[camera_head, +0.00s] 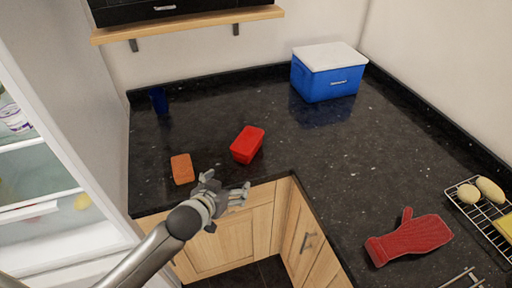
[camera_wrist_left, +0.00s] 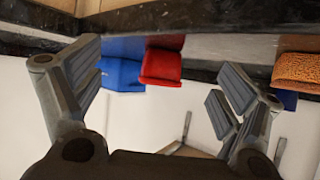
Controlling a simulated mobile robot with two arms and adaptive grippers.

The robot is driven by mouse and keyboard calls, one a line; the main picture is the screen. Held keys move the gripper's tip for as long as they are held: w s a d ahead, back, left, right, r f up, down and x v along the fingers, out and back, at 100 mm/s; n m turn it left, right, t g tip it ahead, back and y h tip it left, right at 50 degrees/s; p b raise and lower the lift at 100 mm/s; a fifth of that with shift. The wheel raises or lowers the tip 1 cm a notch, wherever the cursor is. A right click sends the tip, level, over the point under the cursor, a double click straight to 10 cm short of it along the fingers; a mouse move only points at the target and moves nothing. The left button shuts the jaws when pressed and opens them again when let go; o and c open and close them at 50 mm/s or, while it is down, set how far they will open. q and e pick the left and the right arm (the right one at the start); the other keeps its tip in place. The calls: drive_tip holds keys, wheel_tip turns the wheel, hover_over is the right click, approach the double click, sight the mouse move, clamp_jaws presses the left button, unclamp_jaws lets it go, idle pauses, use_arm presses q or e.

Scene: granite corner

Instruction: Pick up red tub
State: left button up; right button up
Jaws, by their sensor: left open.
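The red tub (camera_head: 247,145) stands on the black granite counter, near the inner corner of its front edge. It also shows in the left wrist view (camera_wrist_left: 161,67), seen between the fingers and beyond them, against the counter's edge. My left gripper (camera_head: 240,192) is open and empty. It is in front of the counter's front edge, a little nearer than the red tub and apart from it. My right gripper does not show in either view.
An orange sponge-like block (camera_head: 182,169) lies left of the tub, and a dark blue cup (camera_head: 159,100) stands behind it. A blue cooler (camera_head: 328,73) stands at the back corner. A red oven mitt (camera_head: 409,238) and a wire rack (camera_head: 485,212) are at right. An open fridge (camera_head: 40,160) is at left.

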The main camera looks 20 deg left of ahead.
use_arm(q)
drive_tip(key=t+h, duration=0.1)
drive_tip(key=t, duration=0.1)
approach(245, 143)
drive_tip(key=shift+s+a+f+m, duration=0.15)
drive_tip(key=shift+s+m, duration=0.15)
drive_tip(key=shift+s, duration=0.2)
drive_tip(key=shift+w+r+h, duration=0.2)
drive_tip(key=shift+w+h, duration=0.1)
drive_tip(key=shift+w, duration=0.35)
drive_tip(key=shift+p+x, duration=0.5)
drive_tip(key=shift+x, duration=1.85)
drive_tip(key=shift+w+f, duration=0.1)
drive_tip(key=shift+w, duration=0.25)
drive_tip(key=shift+p+x, duration=0.75)
drive_tip(key=shift+x, duration=1.5)
drive_tip(key=shift+f, duration=0.15)
drive_tip(key=c, duration=1.3)
